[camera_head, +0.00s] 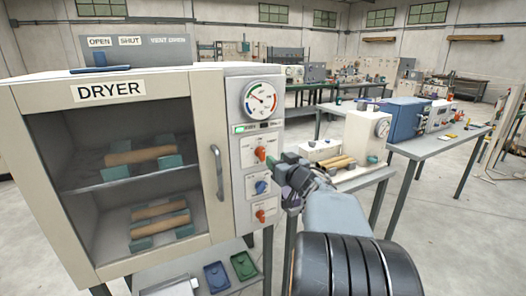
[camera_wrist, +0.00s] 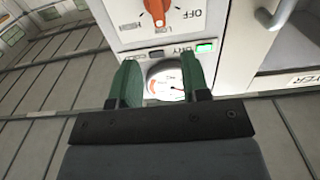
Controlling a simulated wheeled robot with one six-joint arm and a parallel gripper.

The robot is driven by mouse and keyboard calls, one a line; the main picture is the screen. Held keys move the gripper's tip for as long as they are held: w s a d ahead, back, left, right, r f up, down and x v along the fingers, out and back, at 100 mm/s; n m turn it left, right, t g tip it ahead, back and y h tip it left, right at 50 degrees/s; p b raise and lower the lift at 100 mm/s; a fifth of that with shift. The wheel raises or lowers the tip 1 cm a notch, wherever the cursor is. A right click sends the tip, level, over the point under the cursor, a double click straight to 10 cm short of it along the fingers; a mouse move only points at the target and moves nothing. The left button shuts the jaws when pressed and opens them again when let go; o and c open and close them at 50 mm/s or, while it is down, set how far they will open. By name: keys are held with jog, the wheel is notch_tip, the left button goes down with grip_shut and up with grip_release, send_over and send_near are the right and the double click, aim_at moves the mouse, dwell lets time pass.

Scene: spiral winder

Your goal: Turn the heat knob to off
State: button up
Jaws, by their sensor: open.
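The dryer's control panel (camera_head: 246,185) has an upper orange knob (camera_head: 261,154), a blue knob (camera_head: 262,187) and a lower orange knob (camera_head: 261,216). The small knob labels are too small to read in the head view. In the wrist view, the upper orange knob (camera_wrist: 157,10) is cut off by the top edge, with an upside-down OFF label beside it at the right. My gripper (camera_head: 277,164) is close to the panel, just right of the upper knob. In the wrist view my gripper (camera_wrist: 160,84) is open, with nothing held between its green fingers.
A round gauge (camera_head: 262,99) sits above the knobs and shows between my fingers in the wrist view. The dryer door handle (camera_head: 217,172) stands out left of the panel. A bench with a cream machine (camera_head: 365,140) is at the right.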

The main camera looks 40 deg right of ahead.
aim_at(263, 149)
jog(key=w, duration=0.6)
jog(key=w+d, duration=0.1)
jog(key=w, duration=0.2)
jog(key=shift+w+d, duration=0.1)
jog(key=shift+w, duration=0.25)
jog(key=shift+c, duration=0.4)
grip_shut()
